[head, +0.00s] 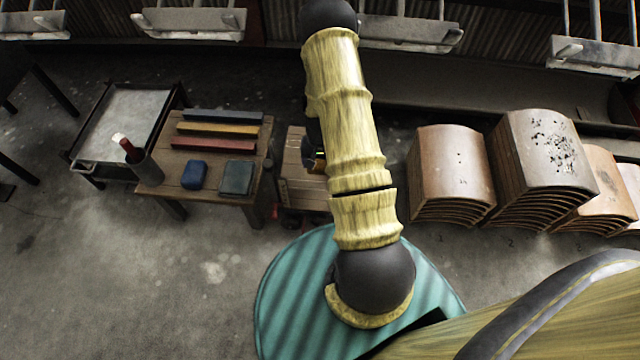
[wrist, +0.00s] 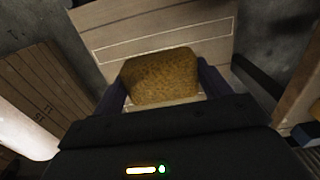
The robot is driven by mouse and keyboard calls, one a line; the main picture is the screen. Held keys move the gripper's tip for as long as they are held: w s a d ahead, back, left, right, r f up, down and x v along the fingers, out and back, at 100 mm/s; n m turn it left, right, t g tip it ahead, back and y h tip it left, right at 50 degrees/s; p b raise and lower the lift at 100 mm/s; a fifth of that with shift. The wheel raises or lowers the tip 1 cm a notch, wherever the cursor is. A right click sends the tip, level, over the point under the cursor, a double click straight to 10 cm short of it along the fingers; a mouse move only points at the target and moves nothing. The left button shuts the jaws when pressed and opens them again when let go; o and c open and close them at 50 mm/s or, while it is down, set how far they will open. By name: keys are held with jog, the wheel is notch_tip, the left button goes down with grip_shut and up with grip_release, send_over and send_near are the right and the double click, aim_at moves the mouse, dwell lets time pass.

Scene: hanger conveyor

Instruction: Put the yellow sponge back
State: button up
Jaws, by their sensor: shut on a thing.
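The yellow sponge (wrist: 160,78) is a brownish-yellow block in the wrist view, between the two dark fingers of my gripper (wrist: 163,84). The gripper is shut on it. A pale wooden surface with a thin light outline (wrist: 178,36) lies beyond the sponge; I cannot tell whether they touch. In the head view my arm hides the sponge and most of the gripper, beside a wooden crate (head: 296,178). On the low wooden table (head: 165,163), a blue sponge (head: 194,175) and a grey-green sponge (head: 237,177) lie in front of blue, yellow (head: 218,130) and red strips.
Stacks of curved wooden boards (head: 450,165) stand on the right. Hangers (head: 195,24) hang along the top. The front-left floor is clear.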

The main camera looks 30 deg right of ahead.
jog(key=b, duration=0.2)
send_over(320, 185)
jog(key=shift+f, duration=2.4)
jog(key=shift+f+b, duration=0.15)
jog(key=shift+b, duration=0.15)
jog(key=shift+f+b, duration=1.4)
jog(key=shift+f, duration=1)
jog(key=shift+f, duration=0.1)
jog(key=o, duration=0.9)
notch_tip(320, 185, up, 12)
jog(key=p, duration=0.7)
jog(key=shift+s, duration=0.1)
